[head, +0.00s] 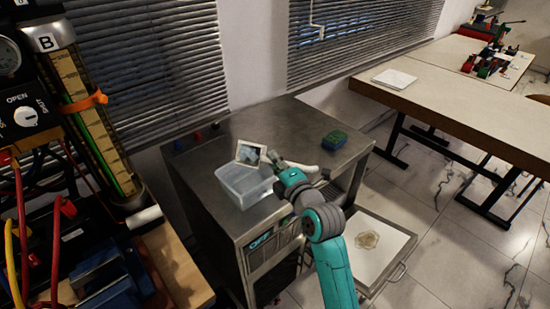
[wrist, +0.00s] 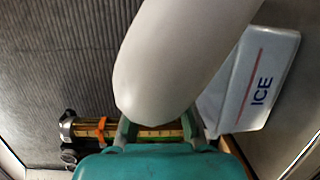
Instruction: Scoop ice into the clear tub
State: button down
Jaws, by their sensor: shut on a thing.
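The clear tub (head: 238,189) stands on the front left of the steel cabinet top, and its ICE-lettered side shows at the right of the wrist view (wrist: 258,85). My gripper (head: 284,170) is beside the tub's right rim, shut on a white rounded handle (head: 304,167). That handle fills the upper middle of the wrist view (wrist: 170,65). A pale square-rimmed piece (head: 250,153), seemingly the scoop's head, is tilted above the tub's back edge. I cannot tell whether it holds ice. A pale patch (head: 367,240), perhaps ice, lies in the white open drawer (head: 385,260).
A green and blue sponge (head: 335,140) lies on the back right of the cabinet top (head: 275,125). A gauge rig (head: 100,140) with hoses and a vise (head: 110,280) crowd the left. A long table (head: 460,85) stands at the right, with clear floor before it.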

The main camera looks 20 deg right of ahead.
jog(key=shift+s+a+f+n+t+y, duration=0.1)
jog(key=shift+f+n+t+y, duration=0.2)
jog(key=shift+n+t, duration=0.5)
jog(key=shift+s+a+f+n+t+y, duration=0.1)
jog(key=shift+f+n+t+y, duration=0.2)
jog(key=shift+n+t, duration=0.45)
jog(key=shift+f+n, duration=0.1)
jog(key=shift+n, duration=0.35)
